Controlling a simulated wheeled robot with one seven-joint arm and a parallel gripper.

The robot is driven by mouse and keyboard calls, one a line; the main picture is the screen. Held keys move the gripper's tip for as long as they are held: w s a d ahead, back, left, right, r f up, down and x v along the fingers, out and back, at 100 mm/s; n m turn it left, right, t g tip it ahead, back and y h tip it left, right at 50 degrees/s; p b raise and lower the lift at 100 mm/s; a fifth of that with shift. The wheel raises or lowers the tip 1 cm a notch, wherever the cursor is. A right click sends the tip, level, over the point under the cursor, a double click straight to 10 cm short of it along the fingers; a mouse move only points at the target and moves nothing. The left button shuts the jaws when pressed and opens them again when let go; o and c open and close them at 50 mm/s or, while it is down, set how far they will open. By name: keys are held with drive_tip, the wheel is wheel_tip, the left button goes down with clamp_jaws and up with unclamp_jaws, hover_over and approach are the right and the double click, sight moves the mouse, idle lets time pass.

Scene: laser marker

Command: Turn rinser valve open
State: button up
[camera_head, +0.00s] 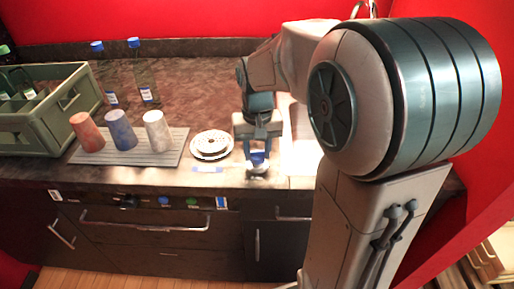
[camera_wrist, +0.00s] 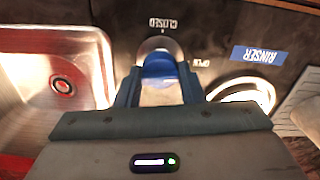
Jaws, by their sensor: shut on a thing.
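The rinser valve has a blue handle (camera_wrist: 158,66) on a round silver base, between my fingers in the wrist view. My gripper (camera_wrist: 160,84) is shut on this handle, a finger on each side. In the head view my gripper (camera_head: 258,140) points down at the valve (camera_head: 257,160) near the counter's front edge. The CLOSED label (camera_wrist: 166,23) is above the valve and the OPEN label (camera_wrist: 202,63) to its right in the wrist view, both upside down. The handle's exact pointing is hard to tell. The gripper body hides its near part.
The round rinser (camera_head: 211,144) is left of the valve, and a RINSER label (camera_head: 207,169) lies in front of it. Three cups (camera_head: 122,131) stand upside down on a grey mat (camera_head: 181,148). Bottles (camera_head: 144,82) and a green crate (camera_head: 30,128) are farther left. A metal sink (camera_wrist: 92,72) is beside the valve.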

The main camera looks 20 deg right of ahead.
sight(257, 151)
drive_tip(key=shift+m, duration=0.9)
drive_tip(key=o, duration=1)
drive_tip(key=shift+r, duration=0.15)
wheel_tip(257, 151, up, 14)
drive_tip(key=p, duration=0.1)
drive_tip(key=shift+f, duration=0.2)
